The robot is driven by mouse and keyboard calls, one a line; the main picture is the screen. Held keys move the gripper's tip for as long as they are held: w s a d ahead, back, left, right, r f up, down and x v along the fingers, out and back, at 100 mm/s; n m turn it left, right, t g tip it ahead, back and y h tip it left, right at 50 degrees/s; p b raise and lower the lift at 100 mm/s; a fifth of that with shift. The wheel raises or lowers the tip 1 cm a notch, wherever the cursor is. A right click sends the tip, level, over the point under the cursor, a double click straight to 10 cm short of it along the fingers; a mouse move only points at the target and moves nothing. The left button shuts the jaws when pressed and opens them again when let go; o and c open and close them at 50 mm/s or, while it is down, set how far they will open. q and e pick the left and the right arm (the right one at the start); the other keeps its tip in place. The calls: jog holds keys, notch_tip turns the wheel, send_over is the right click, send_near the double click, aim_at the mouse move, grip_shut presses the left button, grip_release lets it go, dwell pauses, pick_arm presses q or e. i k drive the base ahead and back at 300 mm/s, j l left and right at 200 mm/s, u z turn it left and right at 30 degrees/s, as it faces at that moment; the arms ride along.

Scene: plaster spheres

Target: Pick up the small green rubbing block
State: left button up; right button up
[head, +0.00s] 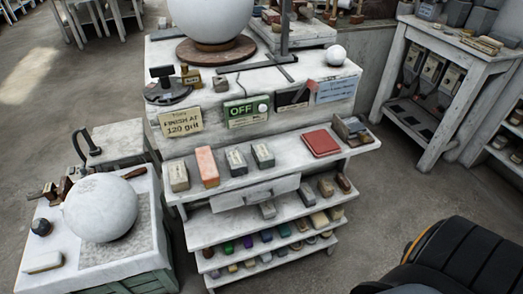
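A small green block (248,242) sits in a row of small coloured blocks on a lower shelf of the white workbench (205,238). Another block with a dark green side (263,155) lies on the upper ledge, right of a similar grey block (236,161). I cannot tell from the picture alone which of these is the rubbing block. Neither of my grippers is in view.
The ledge also holds an orange block (207,167) and a red pad (321,143). A drawer (256,192) sits below it. A large white sphere (101,207) rests on a low stand at left. The floor (340,235) right of the shelves is clear.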

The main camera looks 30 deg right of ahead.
aim_at(264, 156)
jog(key=i+j, duration=0.15)
jog(key=i, duration=0.15)
jog(key=i+j+z, duration=0.75)
jog(key=i+j, duration=0.1)
jog(key=i, duration=0.05)
